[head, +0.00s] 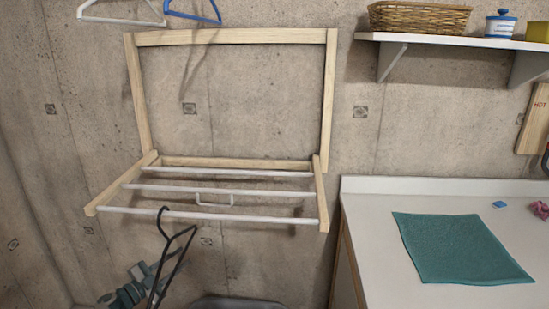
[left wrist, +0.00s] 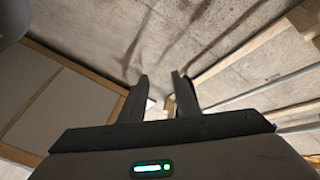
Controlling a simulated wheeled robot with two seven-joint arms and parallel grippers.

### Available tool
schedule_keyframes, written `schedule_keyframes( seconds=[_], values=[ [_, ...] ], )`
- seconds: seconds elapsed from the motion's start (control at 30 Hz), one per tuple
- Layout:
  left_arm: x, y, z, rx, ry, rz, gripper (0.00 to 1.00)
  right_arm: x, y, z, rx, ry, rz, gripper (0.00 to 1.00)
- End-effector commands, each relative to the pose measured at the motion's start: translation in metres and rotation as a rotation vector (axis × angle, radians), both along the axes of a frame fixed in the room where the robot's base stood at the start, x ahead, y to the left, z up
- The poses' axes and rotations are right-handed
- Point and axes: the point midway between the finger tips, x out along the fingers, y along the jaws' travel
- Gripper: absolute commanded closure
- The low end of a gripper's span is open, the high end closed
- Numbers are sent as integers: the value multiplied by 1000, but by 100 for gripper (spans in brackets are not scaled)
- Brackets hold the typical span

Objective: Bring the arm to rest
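Nothing is clearly held; a small pale patch shows beyond the gap. A black hanger (head: 174,252) has its hook at the rack's front rod and overlaps the view near my left gripper; I cannot tell whether they touch. My right gripper is in neither view.
A white counter (head: 375,230) with a teal cloth (head: 462,248) stands at the right. Above it, a shelf (head: 450,40) holds a wicker basket (head: 418,17) and a jar (head: 501,24). White (head: 120,12) and blue (head: 193,14) hangers are at the top left. Bare concrete wall lies behind.

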Motion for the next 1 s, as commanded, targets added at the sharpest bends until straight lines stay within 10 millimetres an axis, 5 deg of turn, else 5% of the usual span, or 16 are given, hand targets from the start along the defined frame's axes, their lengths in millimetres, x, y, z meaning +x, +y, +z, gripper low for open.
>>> schedule_keyframes(
  seconds=[0.23, 0.5, 0.83, 1.0],
  values=[
    [41, 102, -2, -150, 70, 465, 71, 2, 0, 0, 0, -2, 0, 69],
    [33, 182, -62, -284, 335, 840, 71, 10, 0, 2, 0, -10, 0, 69],
    [-3, 201, -132, -374, 667, 1023, 71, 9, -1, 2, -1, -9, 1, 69],
    [-37, 171, -180, -350, 725, 1001, 71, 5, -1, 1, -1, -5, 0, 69]
  ],
)
